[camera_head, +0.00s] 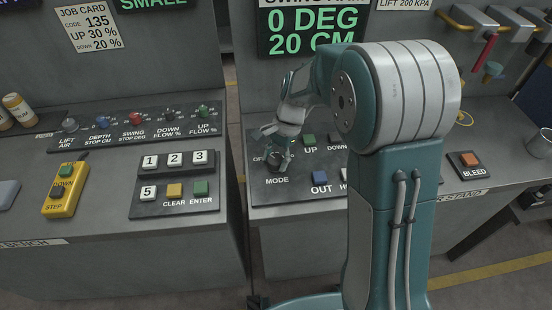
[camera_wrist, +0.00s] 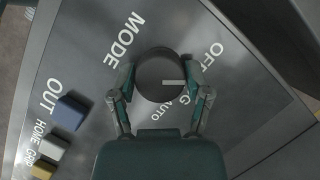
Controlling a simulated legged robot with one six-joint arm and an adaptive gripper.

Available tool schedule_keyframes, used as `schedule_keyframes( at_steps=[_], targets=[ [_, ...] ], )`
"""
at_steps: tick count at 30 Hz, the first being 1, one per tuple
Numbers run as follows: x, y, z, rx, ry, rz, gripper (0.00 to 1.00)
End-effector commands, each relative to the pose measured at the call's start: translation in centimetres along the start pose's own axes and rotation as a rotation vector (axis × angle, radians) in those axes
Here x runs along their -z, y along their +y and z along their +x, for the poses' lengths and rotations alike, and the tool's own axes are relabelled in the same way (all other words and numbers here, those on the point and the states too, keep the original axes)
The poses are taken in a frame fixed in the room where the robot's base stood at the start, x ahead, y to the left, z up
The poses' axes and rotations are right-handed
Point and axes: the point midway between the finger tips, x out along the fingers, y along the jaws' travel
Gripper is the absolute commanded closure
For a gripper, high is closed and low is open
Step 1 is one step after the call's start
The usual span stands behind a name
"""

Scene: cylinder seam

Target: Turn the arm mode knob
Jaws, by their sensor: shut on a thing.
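The arm mode knob (camera_wrist: 158,76) is a dark round knob with a light pointer line, on the grey control panel (camera_wrist: 85,125). In the wrist view its line points right, between the OFF lettering and another label that is partly covered. My gripper (camera_wrist: 160,80) has one finger on each side of the knob and is shut on it. In the head view my gripper (camera_head: 278,155) reaches down onto the panel above the MODE label, and the knob is largely hidden there.
A blue OUT button (camera_head: 320,177) and a green UP button (camera_head: 309,140) sit close to the right of my gripper. A keypad (camera_head: 175,185) and a yellow pendant (camera_head: 65,190) are on the left bench. An orange BLEED button (camera_head: 470,160) is at right.

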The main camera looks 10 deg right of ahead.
Motion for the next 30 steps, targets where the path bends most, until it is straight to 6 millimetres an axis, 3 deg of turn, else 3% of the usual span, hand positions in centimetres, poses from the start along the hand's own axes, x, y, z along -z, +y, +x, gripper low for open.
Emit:
schedule_keyframes(
  at_steps=[23, 24, 25, 26, 30],
  targets=[
    [0.0, -0.1, 0.04, -0.038, 0.0, -0.1, 0.85],
    [0.0, -0.1, 0.04, -0.038, 0.0, -0.1, 0.24],
    [0.0, -0.09, 0.04, -0.038, -0.001, -0.1, 0.1],
    [0.0, -0.08, 0.04, -0.038, -0.001, -0.1, 0.02],
    [0.02, -0.04, 0.02, -0.039, 0.0, -0.099, 0.02]
  ],
)
